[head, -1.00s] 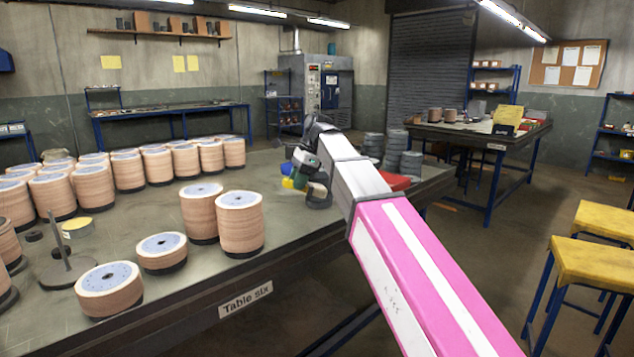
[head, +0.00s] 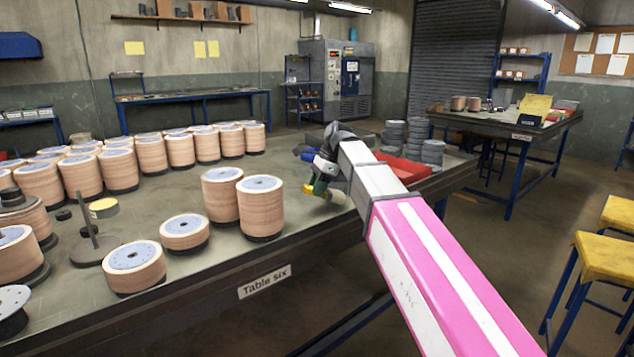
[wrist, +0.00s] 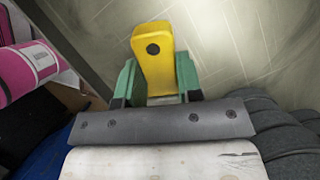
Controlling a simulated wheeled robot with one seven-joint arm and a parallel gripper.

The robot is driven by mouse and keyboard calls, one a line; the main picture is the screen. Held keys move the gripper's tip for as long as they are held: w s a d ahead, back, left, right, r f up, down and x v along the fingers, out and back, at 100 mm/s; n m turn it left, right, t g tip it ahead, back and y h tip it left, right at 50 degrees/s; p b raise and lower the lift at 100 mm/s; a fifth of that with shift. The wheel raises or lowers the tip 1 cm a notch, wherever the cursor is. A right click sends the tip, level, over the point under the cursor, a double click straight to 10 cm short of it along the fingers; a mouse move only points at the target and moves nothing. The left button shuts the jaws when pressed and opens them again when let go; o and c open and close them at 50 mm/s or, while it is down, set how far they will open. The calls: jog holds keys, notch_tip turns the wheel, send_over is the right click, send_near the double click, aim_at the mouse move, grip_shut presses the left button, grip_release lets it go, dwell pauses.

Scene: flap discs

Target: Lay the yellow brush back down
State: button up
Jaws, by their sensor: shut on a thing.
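The yellow brush (wrist: 153,62) shows in the wrist view as a yellow handle with a dark round hole at its end. It is between the green fingers of my gripper (wrist: 157,84), which is shut on it. In the head view my gripper (head: 322,182) is over the far right part of table six (head: 215,262). A yellow bit of the brush (head: 309,189) shows beside the fingers, with a pale part to the right. My arm hides some of it. I cannot tell whether the brush touches the tabletop.
Grey disc stacks (head: 393,137) and a red tray (head: 405,168) stand just beyond my gripper. Tan disc stacks (head: 260,207) stand to its left, with more behind. A spindle stand (head: 95,245) is at front left. Bare tabletop lies between the tan stacks and my gripper.

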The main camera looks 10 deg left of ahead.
jog(key=o, duration=1)
jog(key=v, duration=1)
jog(key=shift+d+r, duration=0.2)
jog(key=shift+r, duration=0.15)
jog(key=shift+w, duration=0.1)
